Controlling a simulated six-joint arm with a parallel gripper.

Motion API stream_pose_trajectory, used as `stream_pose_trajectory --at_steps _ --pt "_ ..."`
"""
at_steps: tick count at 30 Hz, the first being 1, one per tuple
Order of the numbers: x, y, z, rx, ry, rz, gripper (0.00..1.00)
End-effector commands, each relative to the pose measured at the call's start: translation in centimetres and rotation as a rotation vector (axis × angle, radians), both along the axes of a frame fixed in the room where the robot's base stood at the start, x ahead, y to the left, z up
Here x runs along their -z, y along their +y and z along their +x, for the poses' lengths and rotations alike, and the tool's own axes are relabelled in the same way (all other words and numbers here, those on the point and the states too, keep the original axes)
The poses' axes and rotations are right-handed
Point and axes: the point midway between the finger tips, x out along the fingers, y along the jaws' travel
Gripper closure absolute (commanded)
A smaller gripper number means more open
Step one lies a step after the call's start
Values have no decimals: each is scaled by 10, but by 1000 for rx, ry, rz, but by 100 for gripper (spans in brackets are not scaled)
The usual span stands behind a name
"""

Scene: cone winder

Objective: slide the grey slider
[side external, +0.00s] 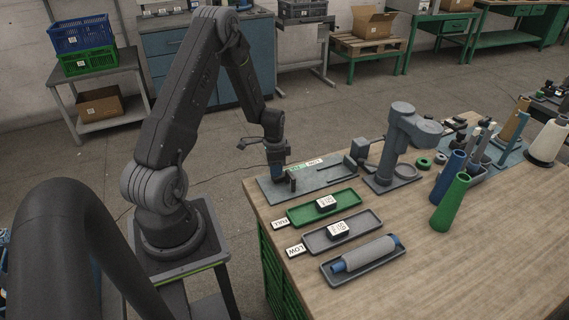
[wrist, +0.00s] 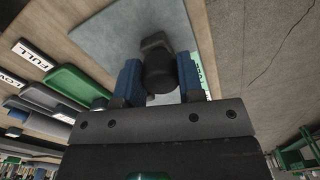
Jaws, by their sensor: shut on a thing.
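The grey slider (wrist: 158,72) shows in the wrist view as a dark grey knob between my two blue fingers. My gripper (wrist: 159,80) is shut on it. In the side view my gripper (side external: 277,164) points down over the left end of a blue-grey plate (side external: 323,177) at the table's left edge. A small dark upright part stands beside the fingers there; I cannot tell if it belongs to the slider. The track under the slider is mostly hidden. Small green and white labels lie on the plate behind the gripper.
A green tray marked FULL (side external: 345,207) and a grey tray marked LOW (side external: 365,234) each hold a dark block. A tray with a grey roll (side external: 364,256) lies nearer. A grey stand (side external: 393,150) rises right of the plate. Blue and green cones (side external: 452,203) stand farther right.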

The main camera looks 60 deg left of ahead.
Motion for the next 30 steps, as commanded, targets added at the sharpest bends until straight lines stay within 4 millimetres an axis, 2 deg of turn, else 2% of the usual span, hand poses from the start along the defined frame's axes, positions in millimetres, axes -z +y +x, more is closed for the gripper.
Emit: stream_pose_trajectory --at_steps 8,9,16,25,30 --pt "0 0 -6 -1 11 -5 100" --pt "0 0 -6 -2 11 -5 61" --pt "0 0 -4 -1 8 -4 39" --pt "-3 0 -3 -1 5 -3 39" --pt "-25 1 -2 -1 2 0 39"
